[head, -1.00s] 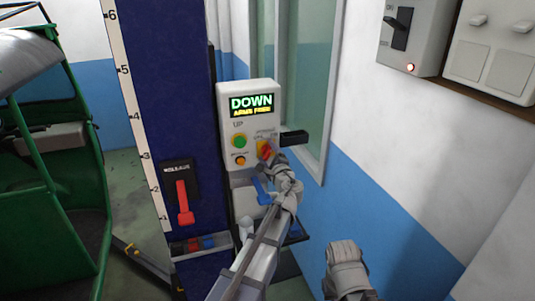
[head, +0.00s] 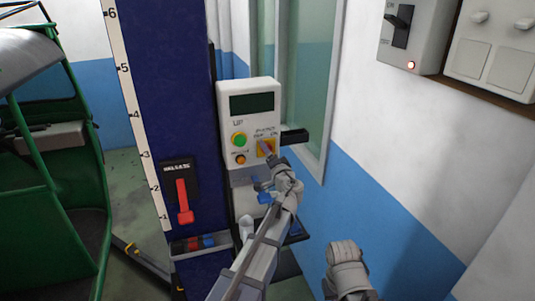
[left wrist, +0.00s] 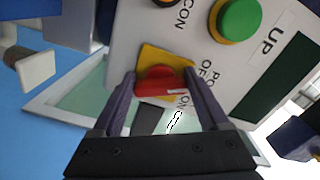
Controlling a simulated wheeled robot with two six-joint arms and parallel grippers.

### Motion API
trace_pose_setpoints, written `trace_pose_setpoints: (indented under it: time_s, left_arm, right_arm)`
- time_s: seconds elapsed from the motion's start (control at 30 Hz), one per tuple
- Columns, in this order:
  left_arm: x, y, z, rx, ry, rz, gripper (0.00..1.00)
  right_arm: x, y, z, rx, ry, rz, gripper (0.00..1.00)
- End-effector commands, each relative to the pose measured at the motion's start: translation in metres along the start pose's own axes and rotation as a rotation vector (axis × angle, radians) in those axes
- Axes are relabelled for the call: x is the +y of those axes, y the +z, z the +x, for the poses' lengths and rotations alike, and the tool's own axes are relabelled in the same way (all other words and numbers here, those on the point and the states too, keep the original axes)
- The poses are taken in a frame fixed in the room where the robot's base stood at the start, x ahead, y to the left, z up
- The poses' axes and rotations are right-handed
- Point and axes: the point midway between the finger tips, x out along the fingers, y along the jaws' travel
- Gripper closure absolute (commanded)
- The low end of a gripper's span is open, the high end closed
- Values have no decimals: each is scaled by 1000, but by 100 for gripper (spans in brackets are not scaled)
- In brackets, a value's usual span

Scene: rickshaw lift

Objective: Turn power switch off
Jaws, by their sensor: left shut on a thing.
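The control box (head: 226,105) stands on the blue lift column, and its display (head: 251,104) is dark. The power switch is a red knob (left wrist: 162,88) on a yellow plate (left wrist: 152,57), low on the right of the box's face. The yellow plate also shows in the head view (head: 262,155), where my gripper hides most of the knob. My left gripper (head: 267,150) is at the switch; in the left wrist view its two fingers (left wrist: 160,75) close on either side of the knob. My right arm's end (head: 346,268) is low, away from the box, its fingers not visible.
A green button (head: 239,139) and an orange button (head: 240,159) sit left of the switch. A red release lever (head: 184,202) is on the column. A green rickshaw (head: 50,190) stands left. A wall switch box (head: 412,35) with a lit lamp hangs upper right.

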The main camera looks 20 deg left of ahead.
Motion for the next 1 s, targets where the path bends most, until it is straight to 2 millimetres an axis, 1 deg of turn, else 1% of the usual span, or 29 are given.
trace_pose_setpoints:
  time_s: [0.2, 0.4, 0.63, 1.0]
  left_arm:
    - [2, 1, -1, -1, 2, -137, 78]
    - [2, 1, -1, -2, 2, -216, 78]
    - [2, 1, -1, -2, 2, -256, 78]
    - [3, 1, -2, -2, 3, -264, 78]
  right_arm:
    - [0, 0, 1, 0, 0, 0, 100]
    - [0, 0, 2, 0, 0, 0, 100]
    - [0, 0, 2, 0, 0, 0, 100]
    - [0, 0, 2, 0, 0, 0, 100]
